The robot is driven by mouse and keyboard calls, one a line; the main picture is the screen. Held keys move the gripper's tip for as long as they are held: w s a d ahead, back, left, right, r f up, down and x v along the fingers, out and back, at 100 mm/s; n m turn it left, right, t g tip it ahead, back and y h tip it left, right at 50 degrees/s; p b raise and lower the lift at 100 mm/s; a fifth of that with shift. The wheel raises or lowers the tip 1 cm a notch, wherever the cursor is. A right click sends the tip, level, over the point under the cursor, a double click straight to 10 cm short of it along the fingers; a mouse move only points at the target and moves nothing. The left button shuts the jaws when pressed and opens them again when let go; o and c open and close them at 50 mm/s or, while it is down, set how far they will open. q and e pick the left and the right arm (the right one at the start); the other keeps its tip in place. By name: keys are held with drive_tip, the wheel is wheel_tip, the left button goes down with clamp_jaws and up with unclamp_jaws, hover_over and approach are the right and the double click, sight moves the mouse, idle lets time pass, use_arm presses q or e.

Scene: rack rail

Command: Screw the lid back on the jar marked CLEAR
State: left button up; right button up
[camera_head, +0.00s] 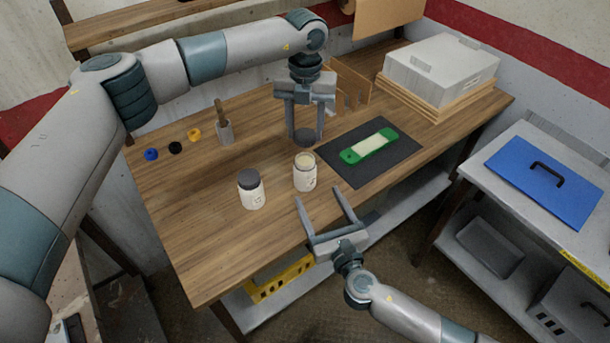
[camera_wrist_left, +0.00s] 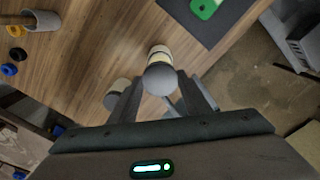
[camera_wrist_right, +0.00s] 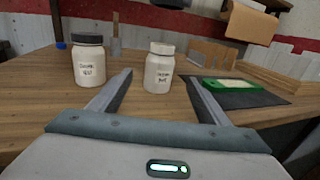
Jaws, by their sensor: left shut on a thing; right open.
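My left gripper (camera_head: 305,136) is shut on a dark grey lid (camera_head: 306,141), which it holds level above the table, slightly behind and above the open jar. The lid also shows between the fingers in the left wrist view (camera_wrist_left: 160,80). The open jar (camera_head: 305,175) is white with pale contents and stands upright. A second white jar (camera_head: 253,196) with a dark lid on stands to its left. In the right wrist view, both the open jar (camera_wrist_right: 158,72) and the lidded jar (camera_wrist_right: 88,65) carry labels too small to read surely. My right gripper (camera_head: 318,196) is open, in front of the open jar.
A dark mat (camera_head: 385,175) with a green tool (camera_head: 355,155) lies right of the jars. A cup with a brush (camera_head: 224,132) and several small coloured rings (camera_head: 175,147) are at the left. A white box (camera_head: 440,72) stands at the back right. The table's front left is clear.

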drive_tip(key=x, duration=1.1)
drive_tip(key=shift+w+a, duration=0.1)
drive_tip(key=shift+w, duration=0.15)
drive_tip(key=c, duration=1.6)
use_arm(q)
hover_over(305, 162)
drive_tip(key=shift+f, duration=2.5)
drive_tip(key=shift+f, duration=0.15)
drive_tip(key=shift+f, duration=0.75)
drive_tip(key=shift+f, duration=0.55)
